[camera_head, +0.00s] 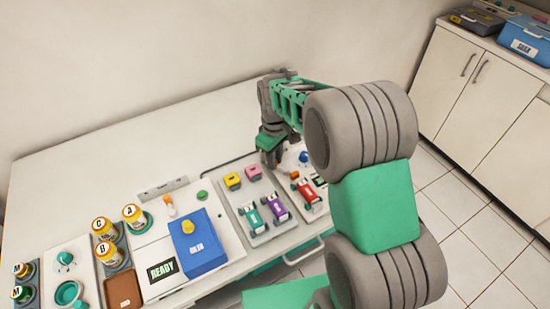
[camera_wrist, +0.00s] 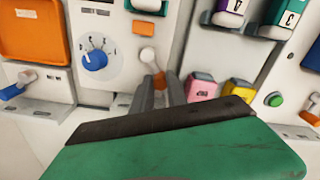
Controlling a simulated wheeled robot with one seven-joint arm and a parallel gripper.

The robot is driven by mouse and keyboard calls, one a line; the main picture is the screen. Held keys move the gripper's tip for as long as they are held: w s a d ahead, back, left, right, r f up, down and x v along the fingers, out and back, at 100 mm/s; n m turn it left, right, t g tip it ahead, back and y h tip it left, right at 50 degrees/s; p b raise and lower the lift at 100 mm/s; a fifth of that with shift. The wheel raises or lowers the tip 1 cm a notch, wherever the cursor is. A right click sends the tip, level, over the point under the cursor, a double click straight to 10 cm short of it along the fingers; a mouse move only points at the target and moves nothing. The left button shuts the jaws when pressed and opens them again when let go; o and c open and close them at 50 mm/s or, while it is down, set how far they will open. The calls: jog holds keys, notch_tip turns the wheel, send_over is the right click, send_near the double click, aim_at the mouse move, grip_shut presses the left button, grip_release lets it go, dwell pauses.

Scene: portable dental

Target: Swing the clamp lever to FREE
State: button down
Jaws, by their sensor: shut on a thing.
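In the wrist view, a lever with a round white end (camera_wrist: 148,55) and an orange part (camera_wrist: 159,80) stands on a white panel (camera_wrist: 118,78) beside a blue dial. My gripper (camera_wrist: 160,90) has its dark fingers closed around the orange part. The FREE marking cannot be read, so the lever's setting is unclear. In the head view my gripper (camera_head: 272,160) points down at the back of the table, behind the pink block; the lever is hidden there by my arm.
A blue dial (camera_wrist: 95,60) sits left of the lever. Pink (camera_wrist: 202,86) and yellow (camera_wrist: 239,90) blocks stand close on the right. A blue-handled lever (camera_wrist: 10,92) is farther left. The table's back left (camera_head: 90,160) is clear.

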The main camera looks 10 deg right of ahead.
dwell(0.3)
jog(key=c, duration=1.3)
grip_release()
jog(key=shift+r, duration=0.15)
notch_tip(320, 180, up, 8)
jog(key=shift+s+f+b, duration=0.1)
jog(key=shift+f+b, duration=0.1)
jog(key=shift+b, duration=0.1)
